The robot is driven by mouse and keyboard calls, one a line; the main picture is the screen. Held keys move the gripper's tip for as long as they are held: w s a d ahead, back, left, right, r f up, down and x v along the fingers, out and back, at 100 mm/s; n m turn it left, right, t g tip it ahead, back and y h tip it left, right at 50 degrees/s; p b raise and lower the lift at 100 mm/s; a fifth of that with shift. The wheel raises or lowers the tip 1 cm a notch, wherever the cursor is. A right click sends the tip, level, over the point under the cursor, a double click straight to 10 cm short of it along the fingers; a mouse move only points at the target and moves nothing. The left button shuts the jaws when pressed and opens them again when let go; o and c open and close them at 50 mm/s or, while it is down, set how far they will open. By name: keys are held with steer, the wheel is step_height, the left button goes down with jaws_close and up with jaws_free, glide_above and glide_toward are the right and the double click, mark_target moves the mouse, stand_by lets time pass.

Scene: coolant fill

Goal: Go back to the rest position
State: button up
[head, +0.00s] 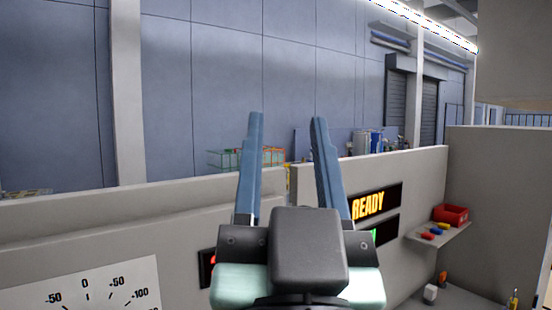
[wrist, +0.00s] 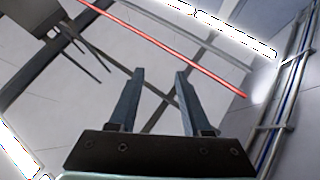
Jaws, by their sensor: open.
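My gripper (head: 284,120) is raised in the middle of the head view, its two blue fingers pointing up and set apart. Nothing is between them. In the wrist view my gripper (wrist: 160,72) also shows open and empty. That view faces up toward the ceiling and its bright lights. In the head view the gripper's body hides part of the low grey wall and part of the displays behind it.
A low grey partition (head: 100,215) runs behind my gripper. It carries a display reading READY (head: 368,206) and a dial panel (head: 90,290). At right, a shelf (head: 455,234) holds a red bin (head: 451,214) and small coloured items. The air around the fingers looks clear.

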steer(key=shift+n+t, duration=0.6)
steer(key=shift+t, duration=0.2)
steer(key=s+r, duration=0.1)
steer(key=s+a+r, duration=0.1)
steer(key=s, duration=0.1)
steer(key=shift+r, duration=0.4)
